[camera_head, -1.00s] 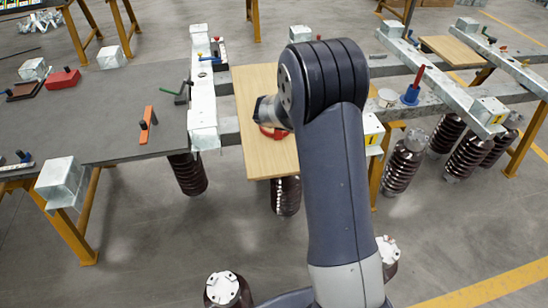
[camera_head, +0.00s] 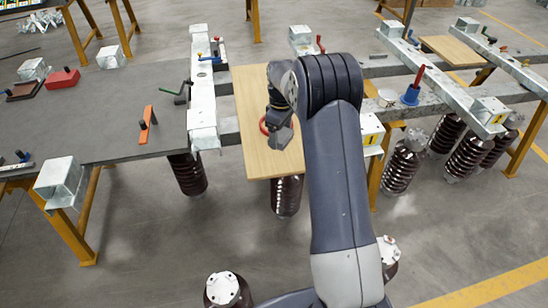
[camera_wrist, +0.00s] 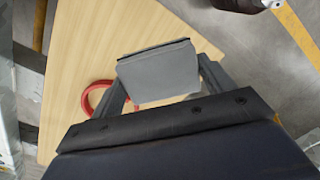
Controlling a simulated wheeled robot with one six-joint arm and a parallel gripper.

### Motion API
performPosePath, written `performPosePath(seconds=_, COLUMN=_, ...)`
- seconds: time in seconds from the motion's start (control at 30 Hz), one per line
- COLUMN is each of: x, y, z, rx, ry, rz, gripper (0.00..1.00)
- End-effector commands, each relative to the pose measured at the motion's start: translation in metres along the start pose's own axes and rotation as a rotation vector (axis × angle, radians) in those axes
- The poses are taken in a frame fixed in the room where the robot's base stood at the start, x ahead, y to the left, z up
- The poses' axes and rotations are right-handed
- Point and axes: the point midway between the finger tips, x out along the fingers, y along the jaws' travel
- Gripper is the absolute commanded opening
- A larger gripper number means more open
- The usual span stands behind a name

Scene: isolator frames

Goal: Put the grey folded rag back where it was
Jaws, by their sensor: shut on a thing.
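The grey folded rag (camera_wrist: 158,72) is between the fingers of my gripper (camera_wrist: 163,84) in the wrist view. My gripper is shut on it, with a finger at each side. Behind the rag lies a pale wooden board (camera_wrist: 90,40). In the head view my gripper (camera_head: 279,128) hangs over the same board (camera_head: 256,88), and the grey rag (camera_head: 280,138) shows at its tip. I cannot tell how far the rag is above the board.
A red ring (camera_wrist: 98,95) lies on the board beside my gripper. A metal beam (camera_head: 203,120) with small tools runs left of the board, then a dark table (camera_head: 100,110) with an orange-handled tool (camera_head: 148,124). A blue-based red post (camera_head: 411,94) stands on the right.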

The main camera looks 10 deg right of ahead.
Motion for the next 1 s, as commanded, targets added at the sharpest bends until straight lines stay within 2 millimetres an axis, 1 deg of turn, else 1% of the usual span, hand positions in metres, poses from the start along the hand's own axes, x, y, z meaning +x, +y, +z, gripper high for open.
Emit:
performPosePath(seconds=0.03, x=-0.003, y=0.0, z=-0.01, rx=0.02, ry=0.012, rz=0.013, gripper=0.58)
performPosePath(seconds=0.1, x=-0.007, y=0.001, z=-0.019, rx=0.046, ry=0.025, rz=0.027, gripper=0.58)
performPosePath(seconds=0.17, x=-0.005, y=0.001, z=-0.023, rx=0.059, ry=0.029, rz=0.032, gripper=0.58)
performPosePath(seconds=0.27, x=0.009, y=0.001, z=-0.025, rx=0.068, ry=0.029, rz=0.033, gripper=0.58)
performPosePath(seconds=0.4, x=0.035, y=0.002, z=-0.026, rx=0.068, ry=0.029, rz=0.034, gripper=0.58)
performPosePath(seconds=0.5, x=0.047, y=0.003, z=-0.026, rx=0.067, ry=0.03, rz=0.035, gripper=0.58)
performPosePath(seconds=0.67, x=0.059, y=0.004, z=-0.027, rx=0.066, ry=0.03, rz=0.035, gripper=0.58)
performPosePath(seconds=0.8, x=0.079, y=0.004, z=-0.027, rx=0.066, ry=0.028, rz=0.034, gripper=0.58)
performPosePath(seconds=0.9, x=0.089, y=0.005, z=-0.028, rx=0.066, ry=0.03, rz=0.035, gripper=0.58)
performPosePath(seconds=1.0, x=0.09, y=0.005, z=-0.028, rx=0.065, ry=0.031, rz=0.037, gripper=0.58)
